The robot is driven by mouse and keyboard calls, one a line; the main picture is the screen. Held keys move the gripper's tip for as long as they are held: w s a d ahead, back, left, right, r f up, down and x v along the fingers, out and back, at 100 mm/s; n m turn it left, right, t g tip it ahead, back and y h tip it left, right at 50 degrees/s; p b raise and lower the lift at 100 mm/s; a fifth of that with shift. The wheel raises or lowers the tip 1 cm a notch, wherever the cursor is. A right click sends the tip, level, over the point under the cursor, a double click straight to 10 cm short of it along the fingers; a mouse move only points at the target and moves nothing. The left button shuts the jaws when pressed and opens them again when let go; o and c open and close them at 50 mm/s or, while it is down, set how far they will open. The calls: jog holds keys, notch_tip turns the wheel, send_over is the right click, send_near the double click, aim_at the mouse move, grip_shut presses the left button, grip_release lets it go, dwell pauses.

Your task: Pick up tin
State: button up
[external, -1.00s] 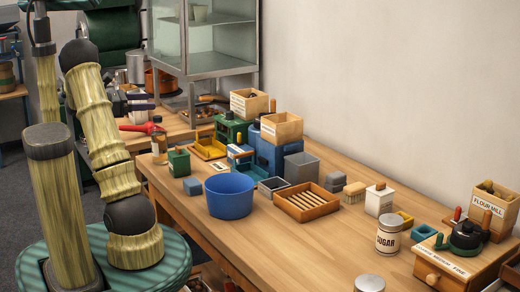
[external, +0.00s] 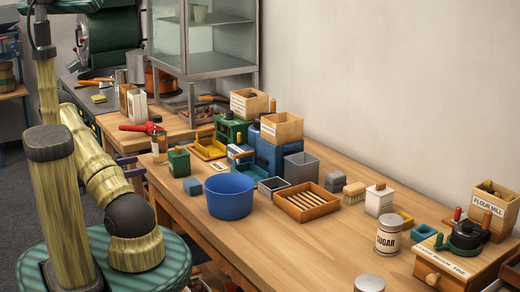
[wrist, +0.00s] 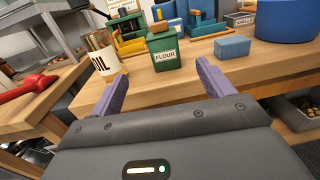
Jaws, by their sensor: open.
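Several tin-like containers stand on the wooden table. A green box labelled FLOUR (wrist: 166,52) stands upright near the table's left edge; it also shows in the external view (external: 179,163). A pale container labelled OIL (wrist: 104,58) stands to its left. A round cream tin labelled SUGAR (external: 389,238) stands at the right in the external view. My gripper (wrist: 160,72) is open and empty, its purple fingers spread. In the wrist view the FLOUR box is ahead, between the fingertips and beyond them. In the external view my gripper (external: 130,167) is partly hidden by my arm, off the table's left edge.
A blue block (wrist: 232,47) sits right of the FLOUR box, with a big blue tub (external: 229,198) farther right. A red-handled object (external: 137,127) lies on the side table at the left. Coloured boxes and machines crowd the back. The table's front middle is clear.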

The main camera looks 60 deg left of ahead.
aim_at(170, 159)
jog(key=w, duration=0.8)
jog(key=w+d+p, duration=0.1)
jog(key=w, duration=0.3)
jog(key=shift+w, duration=0.1)
jog(key=shift+a, duration=0.1)
jog(key=shift+w+d+p, duration=0.25)
jog(key=shift+w+p, duration=0.05)
jog(key=shift+w, duration=1)
jog(key=shift+w+d+p, duration=0.2)
jog(key=shift+w+p, duration=0.05)
jog(key=shift+w, duration=1.05)
jog(key=c, duration=1.1)
notch_tip(170, 159, up, 10)
